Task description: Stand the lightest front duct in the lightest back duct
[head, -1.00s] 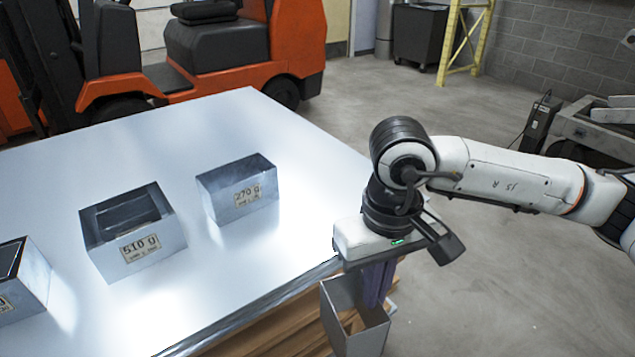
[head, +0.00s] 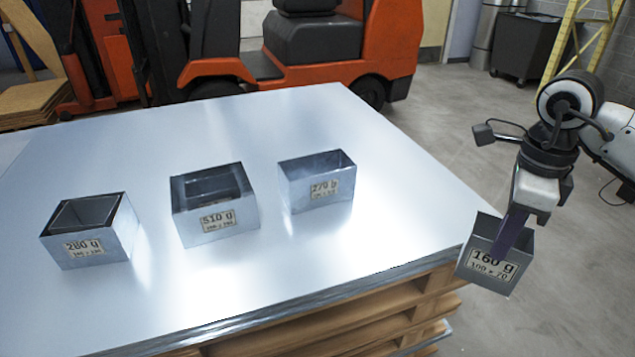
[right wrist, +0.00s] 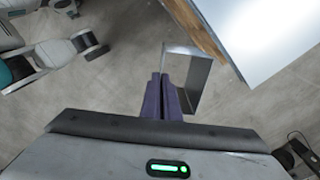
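A grey sheet-metal duct labelled 160 g (head: 520,276) hangs slightly tilted just off the table's right front corner. My right gripper (head: 511,238) is shut on one wall of it; the purple fingers pinch the wall in the right wrist view (right wrist: 163,98), where the open duct (right wrist: 196,82) also shows. Three ducts stand on the table: one labelled 270 g (head: 318,193) on the right, one labelled 510 g (head: 240,222) in the middle, and one that reads 280 g (head: 112,252) on the left. Inner walls show inside the left and middle ducts. My left gripper is out of view.
The shiny metal table top (head: 330,255) rests on wooden pallets (head: 400,312). It is clear in front of and behind the three ducts. An orange forklift (head: 340,60) stands behind the table, and bare floor lies to the right.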

